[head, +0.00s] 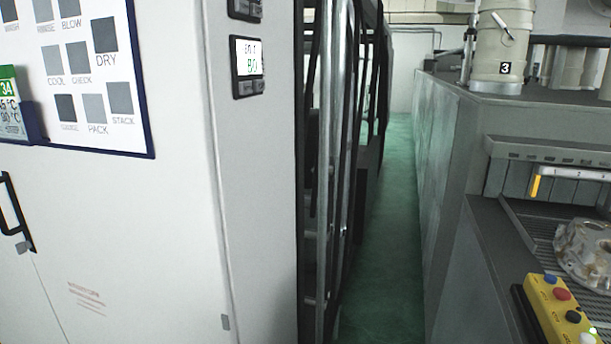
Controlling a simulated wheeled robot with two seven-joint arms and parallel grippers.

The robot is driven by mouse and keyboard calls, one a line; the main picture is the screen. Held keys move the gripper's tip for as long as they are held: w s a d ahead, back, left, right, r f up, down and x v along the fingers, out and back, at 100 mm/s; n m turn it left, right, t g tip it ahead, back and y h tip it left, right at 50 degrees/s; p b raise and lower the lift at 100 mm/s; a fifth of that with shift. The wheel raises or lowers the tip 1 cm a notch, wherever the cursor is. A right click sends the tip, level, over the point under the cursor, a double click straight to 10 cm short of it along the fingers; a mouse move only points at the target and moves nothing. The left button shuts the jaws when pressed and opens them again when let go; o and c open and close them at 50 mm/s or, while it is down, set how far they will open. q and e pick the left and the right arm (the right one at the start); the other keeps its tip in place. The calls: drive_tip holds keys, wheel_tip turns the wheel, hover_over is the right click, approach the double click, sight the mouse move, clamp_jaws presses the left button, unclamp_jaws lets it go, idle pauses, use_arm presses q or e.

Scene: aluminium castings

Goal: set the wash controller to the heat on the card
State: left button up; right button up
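A small black controller (248,68) with a lit white display is set in the narrow side face of the white cabinet. Its upper line is dark and its lower line is green, perhaps 80 or 60; the digits are too small to be sure. Small keys sit under the display. A second dark controller (245,8) above it is cut off by the top edge. A green and white card (10,105) sits in a blue holder at the left edge, partly cut off. It shows 34 and lines in °C that I cannot read fully. Neither gripper is in view.
The white cabinet (110,230) carries a board of grey squares (75,60) and a black handle (15,212). A green aisle (385,230) runs behind. At right are a grey machine, a yellow button box (562,310), a metal casting (588,252) and a cream container marked 3 (500,45).

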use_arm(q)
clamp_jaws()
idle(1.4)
